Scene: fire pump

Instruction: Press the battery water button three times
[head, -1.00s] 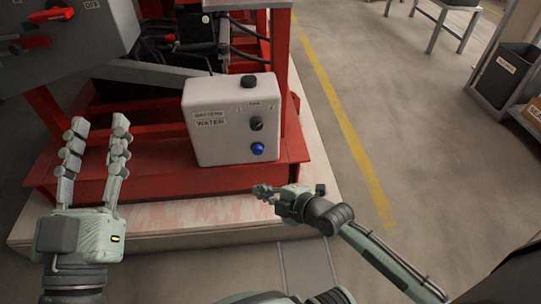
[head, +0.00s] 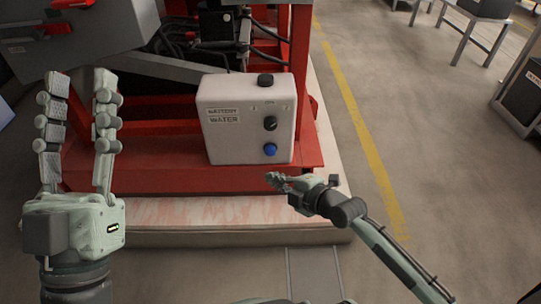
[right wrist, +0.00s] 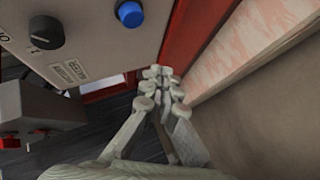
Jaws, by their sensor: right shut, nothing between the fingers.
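The battery water box (head: 230,135) is white and stands on the red frame, labelled "BATTERY WATER". On its front are a black knob (head: 270,123) and, below it, a round blue button (head: 270,149). In the right wrist view the blue button (right wrist: 130,14) is at the top, beside the black knob (right wrist: 46,32). My right gripper (head: 272,178) is shut and empty, just below and in front of the blue button, apart from it. It also shows in the right wrist view (right wrist: 158,72). My left gripper (head: 80,78) is open and empty, left of the box.
The red steel frame (head: 160,180) rests on a pale plinth (head: 180,212). A grey panel with red handles (head: 90,45) is at the upper left. Open floor with a yellow line (head: 360,130) lies to the right.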

